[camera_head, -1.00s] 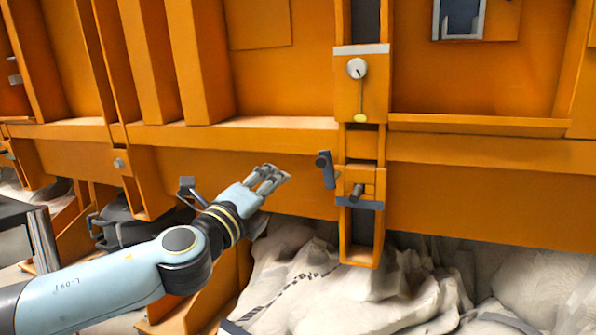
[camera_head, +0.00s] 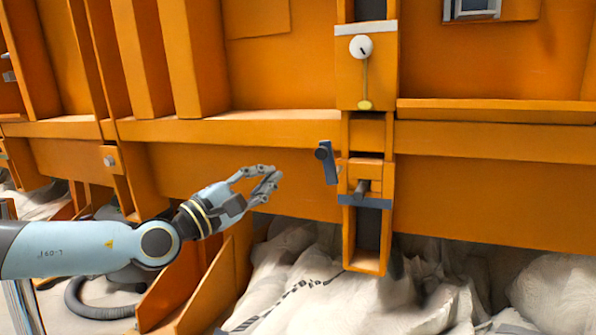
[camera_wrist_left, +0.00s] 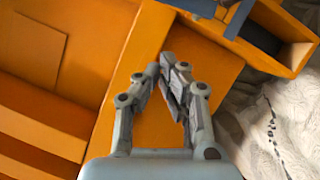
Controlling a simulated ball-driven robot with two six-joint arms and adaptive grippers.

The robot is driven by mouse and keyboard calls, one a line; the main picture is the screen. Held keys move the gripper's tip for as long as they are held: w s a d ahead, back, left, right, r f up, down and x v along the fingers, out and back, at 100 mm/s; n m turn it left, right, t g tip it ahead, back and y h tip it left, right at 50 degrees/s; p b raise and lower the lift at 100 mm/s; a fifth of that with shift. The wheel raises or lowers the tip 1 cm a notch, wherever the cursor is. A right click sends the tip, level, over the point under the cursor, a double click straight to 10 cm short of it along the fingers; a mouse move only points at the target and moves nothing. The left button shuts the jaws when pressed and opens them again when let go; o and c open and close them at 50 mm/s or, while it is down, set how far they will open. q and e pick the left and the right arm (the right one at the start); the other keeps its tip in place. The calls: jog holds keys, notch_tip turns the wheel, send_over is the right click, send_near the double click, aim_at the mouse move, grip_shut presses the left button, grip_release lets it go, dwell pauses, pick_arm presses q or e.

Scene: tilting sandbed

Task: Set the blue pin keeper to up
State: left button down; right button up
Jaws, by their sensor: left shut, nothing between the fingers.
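The blue pin keeper (camera_head: 327,162) is a small blue-grey flat lever with a dark round knob. It hangs nearly upright, slightly tilted, on the left side of the orange vertical channel. The channel carries a grey pin (camera_head: 361,187) and a blue crossbar (camera_head: 372,202) just right of and below the keeper. My left gripper (camera_head: 277,179) is shut and empty, left of the keeper and slightly lower, with a gap between them. In the left wrist view the gripper (camera_wrist_left: 165,65) shows its fingertips together before the orange panel. My right gripper is not in view.
A white round dial (camera_head: 360,47) with a yellow-tipped pointer sits above on the channel. A horizontal orange ledge (camera_head: 230,130) runs behind my gripper. Pale sandy heaps (camera_head: 310,283) lie below. The orange panel between gripper and keeper is clear.

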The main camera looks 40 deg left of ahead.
aim_at(327, 166)
pick_arm(q)
jog(key=w+d+r, duration=0.3)
jog(key=w+d, duration=0.1)
jog(key=shift+w+d+p, duration=0.15)
jog(key=shift+d+p, duration=0.05)
jog(key=shift+p, duration=0.2)
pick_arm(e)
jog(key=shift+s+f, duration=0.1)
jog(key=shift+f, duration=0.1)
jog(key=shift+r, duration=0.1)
pick_arm(q)
jog(key=shift+d+r+m+p, duration=0.2)
jog(key=shift+d+m+p, duration=0.25)
jog(key=shift+p, duration=0.6)
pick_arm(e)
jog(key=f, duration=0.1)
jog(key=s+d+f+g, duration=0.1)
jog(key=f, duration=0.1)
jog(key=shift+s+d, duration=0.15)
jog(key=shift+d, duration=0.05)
